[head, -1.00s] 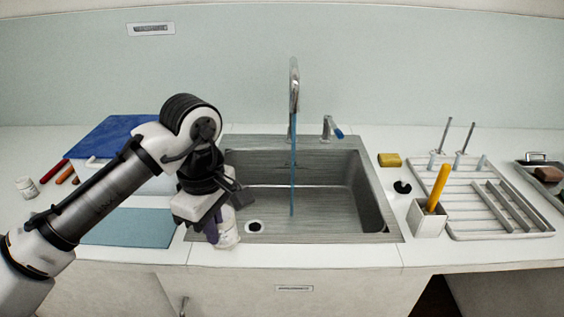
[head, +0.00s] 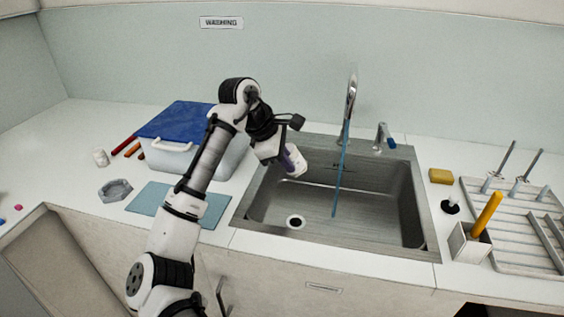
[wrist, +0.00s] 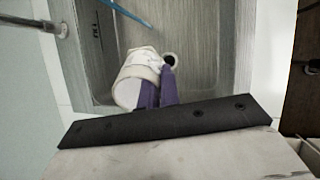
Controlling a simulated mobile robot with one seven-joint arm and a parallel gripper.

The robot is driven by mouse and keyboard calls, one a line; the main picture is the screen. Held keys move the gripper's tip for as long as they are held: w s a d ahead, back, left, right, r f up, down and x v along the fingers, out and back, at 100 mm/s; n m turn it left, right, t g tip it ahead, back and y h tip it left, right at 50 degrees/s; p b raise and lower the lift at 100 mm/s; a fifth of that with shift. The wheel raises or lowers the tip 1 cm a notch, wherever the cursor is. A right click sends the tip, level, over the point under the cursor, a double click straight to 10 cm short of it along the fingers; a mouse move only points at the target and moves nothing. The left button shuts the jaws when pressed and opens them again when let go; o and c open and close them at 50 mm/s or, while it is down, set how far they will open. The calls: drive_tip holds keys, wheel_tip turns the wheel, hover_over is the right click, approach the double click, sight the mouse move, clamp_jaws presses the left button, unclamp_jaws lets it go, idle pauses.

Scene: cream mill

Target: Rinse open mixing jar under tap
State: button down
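A white jar (head: 298,163) is in my gripper (head: 289,160) over the left part of the sink. In the wrist view the jar (wrist: 136,76) looks tilted, with the purple fingers (wrist: 158,92) against its side; its opening cannot be made out clearly. The tall metal tap (head: 350,102) stands behind the sink (head: 258,196). A thin blue water stream (head: 340,172) falls from it into the basin. The jar is to the left of the stream and apart from it. In the wrist view the stream (wrist: 130,14) passes beyond the jar.
A tap lever (head: 383,135) stands right of the tap. A blue-lidded box (head: 190,158), a blue mat (head: 185,205) and a grey hexagonal dish (head: 115,190) lie left. A yellow sponge (head: 441,176), a brush holder (head: 470,243) and a drying rack (head: 508,258) are right.

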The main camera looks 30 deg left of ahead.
sight(304, 167)
drive_tip(key=w+d+b, duration=0.1)
drive_tip(key=w+d+f, duration=0.1)
drive_tip(key=w+d, duration=0.1)
drive_tip(key=shift+b, duration=0.35)
drive_tip(key=w+d+f, duration=0.1)
drive_tip(key=w+d, duration=0.4)
drive_tip(key=w, duration=0.1)
drive_tip(key=shift+d+f+p, duration=0.2)
drive_tip(key=shift+d+p, duration=0.05)
drive_tip(key=shift+p, duration=0.15)
drive_tip(key=shift+d, duration=0.15)
drive_tip(key=shift+d+p, duration=0.4)
drive_tip(key=shift+d, duration=0.05)
idle(0.3)
drive_tip(key=s, duration=0.8)
drive_tip(key=shift+a+p, duration=0.2)
drive_tip(key=shift+p, duration=0.15)
